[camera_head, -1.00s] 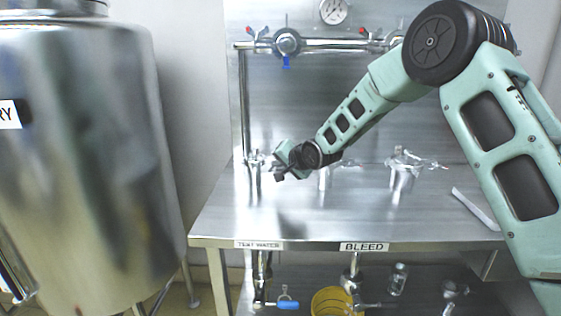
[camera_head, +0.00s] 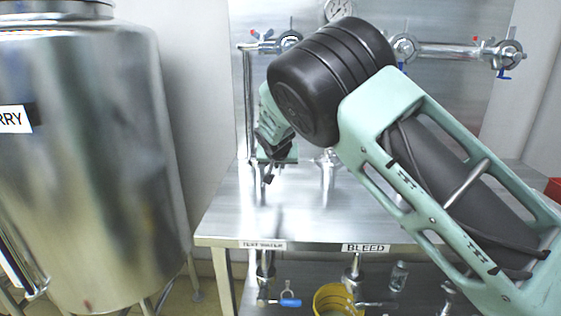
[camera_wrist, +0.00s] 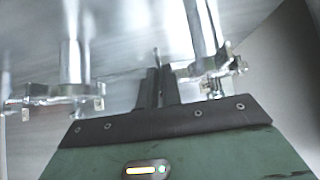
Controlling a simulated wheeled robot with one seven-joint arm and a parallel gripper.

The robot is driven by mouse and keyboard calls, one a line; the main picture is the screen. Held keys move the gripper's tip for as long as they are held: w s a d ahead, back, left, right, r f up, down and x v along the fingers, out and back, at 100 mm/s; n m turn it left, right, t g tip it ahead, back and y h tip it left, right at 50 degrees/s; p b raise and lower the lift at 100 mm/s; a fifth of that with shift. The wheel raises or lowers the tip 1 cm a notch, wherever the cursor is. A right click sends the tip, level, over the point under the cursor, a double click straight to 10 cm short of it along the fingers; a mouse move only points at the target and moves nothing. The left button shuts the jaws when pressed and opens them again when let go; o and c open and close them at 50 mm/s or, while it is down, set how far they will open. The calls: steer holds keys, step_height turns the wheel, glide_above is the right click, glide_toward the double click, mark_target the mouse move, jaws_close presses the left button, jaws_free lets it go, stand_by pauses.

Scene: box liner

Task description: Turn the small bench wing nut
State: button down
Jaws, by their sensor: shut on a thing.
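My gripper (camera_head: 268,178) is low over the left end of the steel bench (camera_head: 225,212), beside an upright metal post, and points downward. In the wrist view its two dark fingers (camera_wrist: 157,75) are close together. A thin metal piece (camera_wrist: 156,52), which appears to be part of the small wing nut, shows at their tips. The rest of the nut is hidden by the fingers and blur. Clamped metal fittings stand on both sides of the fingers, one at left (camera_wrist: 75,92) and one at right (camera_wrist: 225,75).
A pipe with valves (camera_head: 403,48) runs along the back panel. A large steel tank (camera_head: 90,170) stands at left. A yellow bucket (camera_head: 333,300) and piping are below the bench. My arm covers much of the bench's right side.

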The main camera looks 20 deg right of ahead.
steer(key=shift+a+n+h, duration=0.15)
steer(key=shift+n+h, duration=0.15)
stand_by(0.4)
steer(key=c, duration=1.6)
jaws_free()
steer(key=b+v, duration=0.1)
steer(key=v, duration=1.6)
steer(key=shift+r, duration=0.25)
